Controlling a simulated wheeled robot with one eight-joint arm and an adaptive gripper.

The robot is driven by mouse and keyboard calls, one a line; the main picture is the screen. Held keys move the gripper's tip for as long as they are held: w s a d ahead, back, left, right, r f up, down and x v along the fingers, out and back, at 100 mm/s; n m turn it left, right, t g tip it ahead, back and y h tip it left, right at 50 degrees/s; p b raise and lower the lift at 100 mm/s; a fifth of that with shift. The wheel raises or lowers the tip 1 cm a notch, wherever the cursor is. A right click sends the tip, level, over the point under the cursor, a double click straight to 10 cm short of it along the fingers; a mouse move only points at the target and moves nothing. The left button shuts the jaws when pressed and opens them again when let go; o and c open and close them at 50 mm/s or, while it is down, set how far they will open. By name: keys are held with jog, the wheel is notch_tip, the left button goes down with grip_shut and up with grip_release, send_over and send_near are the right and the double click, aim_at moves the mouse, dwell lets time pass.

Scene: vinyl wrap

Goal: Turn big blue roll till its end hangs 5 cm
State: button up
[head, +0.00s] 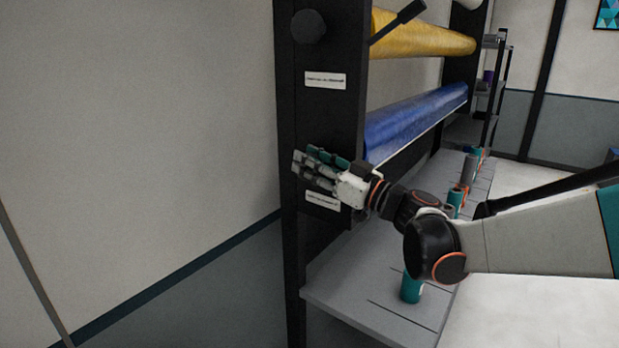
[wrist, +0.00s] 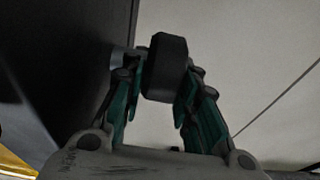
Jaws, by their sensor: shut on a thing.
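The big blue roll (head: 415,120) lies level in the dark rack, below a yellow roll. A thin pale edge runs along its lower side; I cannot tell how far its end hangs. My gripper (head: 305,166) is at the outer face of the rack's near side panel, level with the blue roll's near end. In the wrist view, my gripper (wrist: 160,85) has its fingers on both sides of a black knob (wrist: 166,66) on a short grey shaft, and is shut on it. The head view does not show this knob clearly behind the fingers.
The yellow roll (head: 420,36) has a similar black knob (head: 308,26) higher on the side panel (head: 325,120). A grey shelf (head: 350,290) below holds a teal cylinder (head: 411,288) and several others behind my arm. The wall side at left is clear.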

jog(key=shift+d+f+t+y+b, duration=0.1)
jog(key=shift+f+t+y+b, duration=0.1)
jog(key=shift+t+y+b, duration=0.7)
jog(key=shift+s+r+g, duration=0.1)
jog(key=shift+g, duration=0.2)
jog(key=o, duration=0.8)
jog(key=v, duration=1.2)
